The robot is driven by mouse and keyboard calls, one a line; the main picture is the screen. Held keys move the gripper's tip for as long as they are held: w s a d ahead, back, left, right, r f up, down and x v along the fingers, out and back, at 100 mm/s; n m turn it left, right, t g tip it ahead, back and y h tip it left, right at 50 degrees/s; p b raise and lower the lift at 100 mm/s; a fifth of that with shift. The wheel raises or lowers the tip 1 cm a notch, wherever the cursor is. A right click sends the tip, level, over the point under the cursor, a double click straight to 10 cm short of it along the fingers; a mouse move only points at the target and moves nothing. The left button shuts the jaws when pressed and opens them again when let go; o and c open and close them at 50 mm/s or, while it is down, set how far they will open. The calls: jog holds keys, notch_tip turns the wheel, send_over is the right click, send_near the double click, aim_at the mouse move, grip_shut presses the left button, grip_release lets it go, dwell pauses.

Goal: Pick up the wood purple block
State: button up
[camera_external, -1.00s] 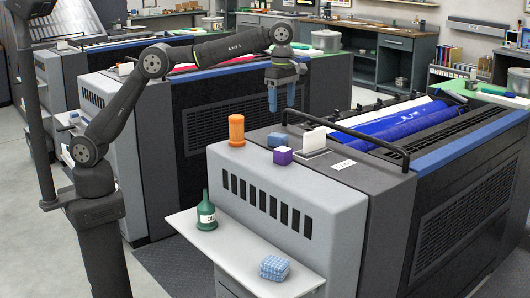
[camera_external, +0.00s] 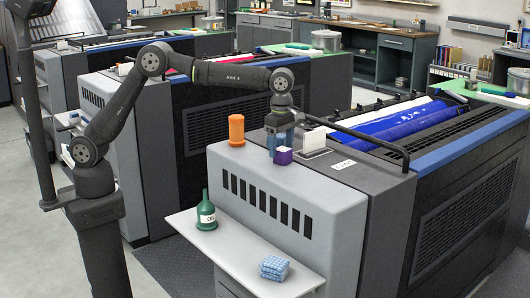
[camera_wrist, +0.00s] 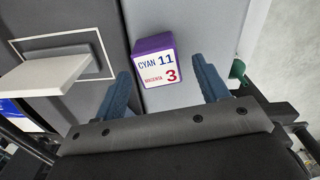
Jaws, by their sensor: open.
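The purple block (camera_external: 283,156) sits on top of the grey printing unit near its front edge. In the wrist view the purple block (camera_wrist: 154,62) shows a white face with "CYAN 11" and "MAGENTA 3". My gripper (camera_external: 280,148) is lowered just behind the block in the external view. In the wrist view my gripper (camera_wrist: 165,75) has its two blue fingers spread wide, with the block between and slightly beyond the tips. Nothing is held. A blue block seen earlier is hidden behind the fingers in the external view.
An orange cylinder (camera_external: 236,130) stands left of my gripper on the unit. A white upright piece (camera_external: 314,140) stands to the right. A green bottle (camera_external: 206,212) and a blue checked cloth (camera_external: 274,268) rest on the lower shelf (camera_external: 240,252).

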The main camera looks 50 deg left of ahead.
notch_tip(320, 180, down, 2)
jog(key=shift+f, duration=0.1)
jog(key=c, duration=1.1)
jog(key=shift+o, duration=0.2)
